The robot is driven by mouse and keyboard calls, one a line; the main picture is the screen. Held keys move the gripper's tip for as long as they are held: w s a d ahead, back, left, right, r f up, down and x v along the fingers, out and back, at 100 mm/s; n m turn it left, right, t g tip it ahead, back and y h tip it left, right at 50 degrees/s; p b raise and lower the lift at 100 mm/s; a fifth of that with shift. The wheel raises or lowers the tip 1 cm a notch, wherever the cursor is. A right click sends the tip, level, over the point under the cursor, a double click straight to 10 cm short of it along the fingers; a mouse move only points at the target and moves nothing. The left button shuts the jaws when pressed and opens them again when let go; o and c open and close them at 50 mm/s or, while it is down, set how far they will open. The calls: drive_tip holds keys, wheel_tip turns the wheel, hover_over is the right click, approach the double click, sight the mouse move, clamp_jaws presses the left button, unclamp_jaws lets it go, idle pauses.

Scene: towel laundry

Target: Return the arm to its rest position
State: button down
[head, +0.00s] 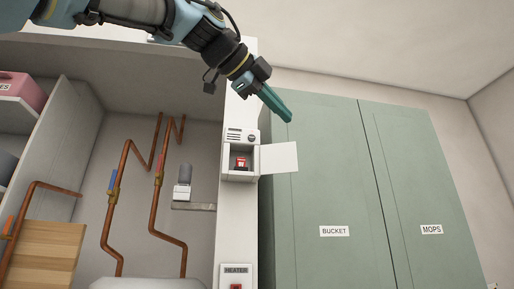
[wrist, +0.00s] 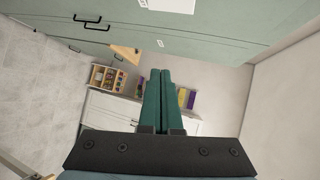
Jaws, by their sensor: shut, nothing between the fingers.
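My gripper (head: 289,116) shows in the upper middle of the head view, at the end of my raised arm. Its two green fingers are together with nothing between them. In the wrist view the shut fingers (wrist: 165,73) point away from the camera, the far room behind them. In the head view the fingertips are above and to the right of a small white wall box (head: 240,177). The box's door (head: 280,158) stands open to the right, and a red switch (head: 241,163) shows inside. The gripper looks apart from the box and door.
Tall green cabinets labelled BUCKET (head: 334,231) and MOPS (head: 431,229) stand shut at the right. A HEATER panel (head: 236,270) is below the box. Copper pipes (head: 123,185) run in an alcove at the left. A pink box (head: 22,91) sits on a shelf at the far left.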

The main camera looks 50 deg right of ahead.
drive_tip(key=w+d+f+n+t+y, duration=0.25)
drive_tip(key=w+f+n, duration=0.35)
drive_tip(key=w+f, duration=0.55)
drive_tip(key=w+a+f+n+t+y, duration=0.1)
drive_tip(key=w+a+f+n+y, duration=0.1)
drive_tip(key=w+a+f+n, duration=0.45)
drive_tip(key=w+a+f+n+t+y, duration=0.1)
drive_tip(key=w+a+f+n+y, duration=0.15)
drive_tip(key=w+f, duration=0.7)
drive_tip(key=w+a+f+n+t+y, duration=0.1)
drive_tip(key=w+a+f+n+y, duration=0.3)
drive_tip(key=f, duration=0.6)
drive_tip(key=w+a+f+n+g+y, duration=0.15)
drive_tip(key=a+f+n, duration=0.25)
drive_tip(key=a+f, duration=0.45)
drive_tip(key=w+a+f+n, duration=0.2)
drive_tip(key=a+f+n, duration=0.1)
drive_tip(key=a+f, duration=0.55)
drive_tip(key=s+a+f+n+g+y, duration=0.1)
drive_tip(key=s+a+f+n, duration=0.3)
drive_tip(key=a+f, duration=0.3)
drive_tip(key=s+a+f+n+g+y, duration=0.1)
drive_tip(key=s+a+f+n, duration=0.3)
drive_tip(key=a, duration=0.6)
wheel_tip(320, 180, down, 3)
drive_tip(key=shift+s+n, duration=0.4)
drive_tip(key=shift+s, duration=0.8)
